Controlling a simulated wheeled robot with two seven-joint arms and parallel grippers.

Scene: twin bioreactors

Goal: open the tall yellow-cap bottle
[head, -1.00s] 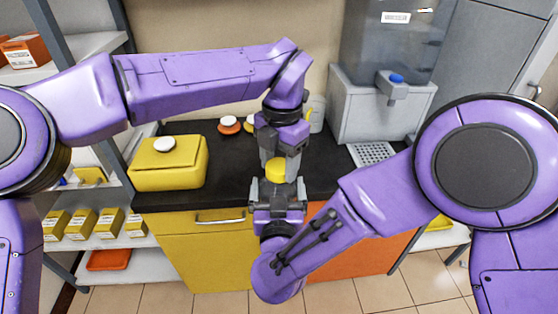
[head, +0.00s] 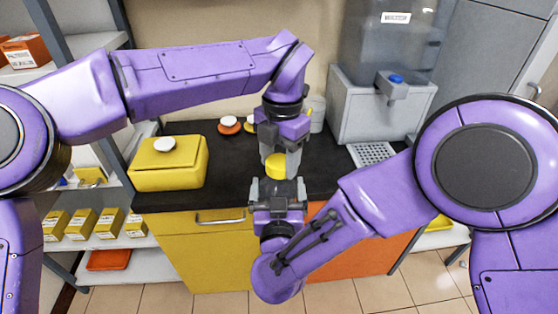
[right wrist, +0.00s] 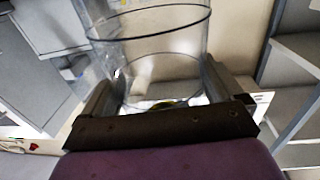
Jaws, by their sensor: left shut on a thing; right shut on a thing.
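The tall bottle's yellow cap (head: 276,168) shows in the head view, directly between my two grippers. My left gripper (head: 282,157) comes down from above and is shut on the cap. My right gripper (head: 277,189) is below it, shut on the bottle's body, which its fingers mostly hide in the head view. In the right wrist view the clear, round-walled bottle (right wrist: 160,55) stands between the fingers of my right gripper (right wrist: 162,90). I cannot tell whether the cap is loose on the neck.
A yellow box (head: 170,172) with a white-topped knob sits on the dark counter (head: 225,187) at the left. An orange, white-topped item (head: 229,126) stands at the back. A grey dispenser (head: 378,110) stands at the right. A shelf rack with yellow boxes is at far left.

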